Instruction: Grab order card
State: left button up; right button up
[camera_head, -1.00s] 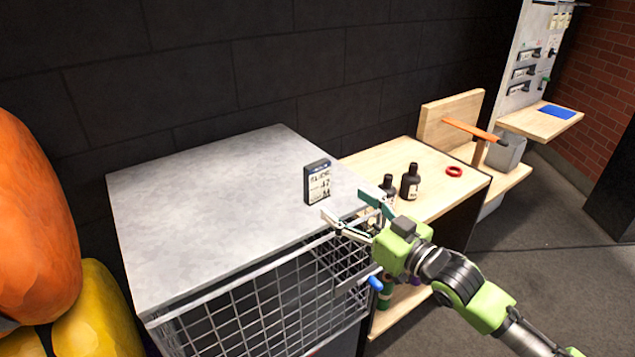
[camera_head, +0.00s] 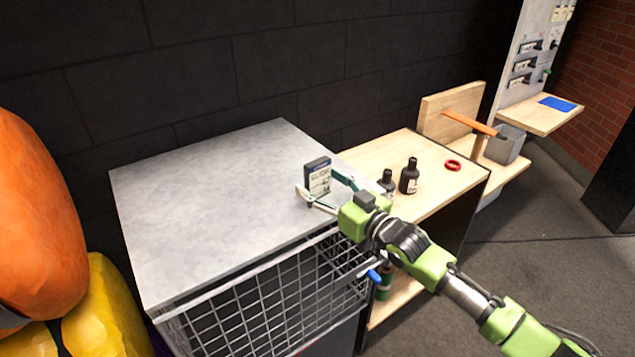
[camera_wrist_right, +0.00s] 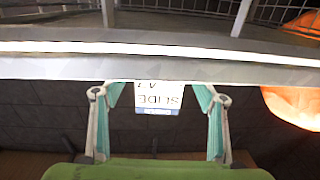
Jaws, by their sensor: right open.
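The order card (camera_head: 318,175) is a small upright slab with a dark blue edge and a white printed face. It stands on the grey top near its right edge. In the wrist view the card (camera_wrist_right: 158,101) shows upside down, with the word SLIDE readable. My right gripper (camera_head: 322,184) is open, with its fingers reaching either side of the card. In the wrist view the open fingers (camera_wrist_right: 157,90) have visible gaps to the card on both sides. My left gripper is not in view.
The grey top (camera_head: 210,190) sits over a wire-mesh cage (camera_head: 270,305). A wooden table (camera_head: 435,195) to the right holds two dark bottles (camera_head: 409,177) and a red ring (camera_head: 453,165). Orange and yellow inflatable shapes (camera_head: 35,220) stand at the left.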

jog(key=c, duration=1.2)
jog(key=shift+c, duration=0.2)
jog(key=shift+r, duration=0.15)
